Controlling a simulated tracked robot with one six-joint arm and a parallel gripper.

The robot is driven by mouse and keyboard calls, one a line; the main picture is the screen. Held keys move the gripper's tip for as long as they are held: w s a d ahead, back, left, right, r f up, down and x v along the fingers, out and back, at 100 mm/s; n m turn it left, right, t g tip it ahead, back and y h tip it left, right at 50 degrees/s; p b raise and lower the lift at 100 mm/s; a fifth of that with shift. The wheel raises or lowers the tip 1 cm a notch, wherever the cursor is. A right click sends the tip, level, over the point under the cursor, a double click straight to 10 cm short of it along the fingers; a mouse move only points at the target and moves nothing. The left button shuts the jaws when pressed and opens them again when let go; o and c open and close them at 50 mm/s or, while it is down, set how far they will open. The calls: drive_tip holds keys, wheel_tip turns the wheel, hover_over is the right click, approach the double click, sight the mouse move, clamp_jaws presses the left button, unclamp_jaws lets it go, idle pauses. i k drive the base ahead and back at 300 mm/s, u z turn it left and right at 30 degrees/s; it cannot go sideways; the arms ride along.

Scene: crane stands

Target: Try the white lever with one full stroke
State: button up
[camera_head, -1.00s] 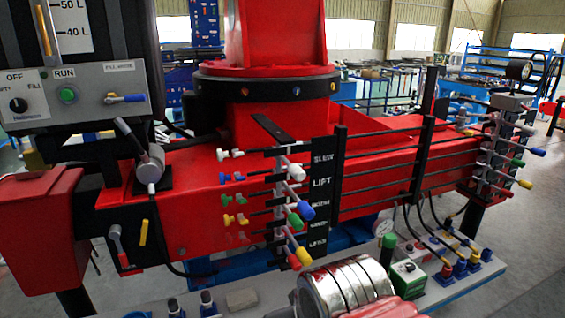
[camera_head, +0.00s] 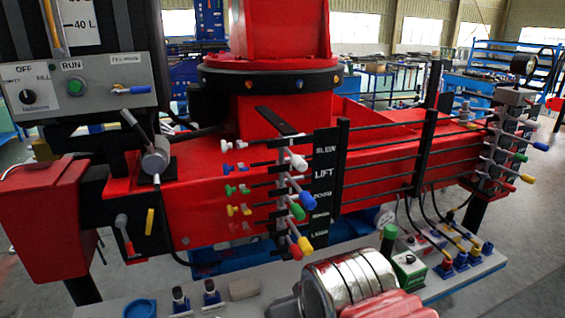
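The white lever (camera_head: 298,164) is the top one in the near valve bank on the red crane beam. Its knob points toward me, beside the black label plate (camera_head: 324,180) at the row marked SLEW. Blue (camera_head: 306,198), green (camera_head: 297,211), yellow (camera_head: 305,244) and red (camera_head: 295,252) knobs sit below it. A small white fitting (camera_head: 228,169) shows at the left of the same row. Nothing touches the white lever. My gripper is not in view. A silver ribbed cylinder and red part at the bottom, seemingly my arm, are well below the lever.
A second valve bank (camera_head: 503,150) with coloured levers stands at the far right, joined by black rods. A control panel (camera_head: 75,95) hangs at the upper left. A grey joystick (camera_head: 154,160) and a green-topped box (camera_head: 408,270) are nearby. Open space lies in front of the levers.

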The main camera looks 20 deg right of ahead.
sight(299, 164)
drive_tip(key=k, duration=0.45)
drive_tip(key=u, duration=0.4)
drive_tip(key=i, duration=0.3)
drive_tip(key=u, duration=0.95)
drive_tip(key=i, duration=1)
drive_tip(key=u, duration=0.05)
